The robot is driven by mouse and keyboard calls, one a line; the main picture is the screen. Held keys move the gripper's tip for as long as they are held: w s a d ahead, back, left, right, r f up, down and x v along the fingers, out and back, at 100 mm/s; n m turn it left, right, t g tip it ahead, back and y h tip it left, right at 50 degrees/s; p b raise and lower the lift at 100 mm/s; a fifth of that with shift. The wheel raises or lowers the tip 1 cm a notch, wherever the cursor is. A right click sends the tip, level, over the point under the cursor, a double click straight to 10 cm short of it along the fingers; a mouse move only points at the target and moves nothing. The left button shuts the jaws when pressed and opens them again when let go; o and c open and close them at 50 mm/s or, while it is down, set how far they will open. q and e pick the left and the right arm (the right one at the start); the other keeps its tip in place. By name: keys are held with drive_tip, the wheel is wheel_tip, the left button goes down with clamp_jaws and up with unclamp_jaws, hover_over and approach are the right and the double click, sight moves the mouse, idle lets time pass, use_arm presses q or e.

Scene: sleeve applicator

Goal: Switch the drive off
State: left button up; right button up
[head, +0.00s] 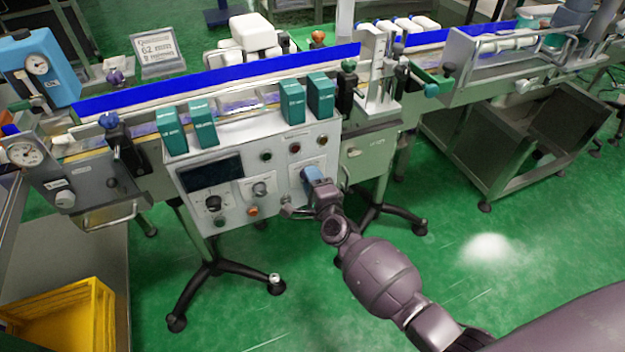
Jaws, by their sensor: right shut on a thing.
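The white control panel (235,165) stands on the front of the conveyor line. It carries a dark display (210,173), a black knob (213,203), a grey knob (260,189), and several small buttons and lamps. My right gripper (316,186) is at the panel's lower right, its arm coming from the lower right. It is shut on a small blue part (311,174), which looks like a switch on the panel. The fingers hide most of this part, and its setting cannot be read. My left gripper is out of view.
Several teal boxes (203,124) stand along the panel's top edge. The conveyor with its blue rail (220,76) runs behind. Black-footed stand legs (213,268) are below. A yellow crate (62,318) is at lower left. The green floor in front is clear.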

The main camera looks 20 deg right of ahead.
idle(0.4)
drive_tip(key=o, duration=0.9)
drive_tip(key=s, duration=0.5)
drive_tip(key=s+p, duration=0.1)
drive_tip(key=s, duration=0.4)
drive_tip(key=shift+s+d, duration=0.2)
drive_tip(key=shift+s, duration=0.2)
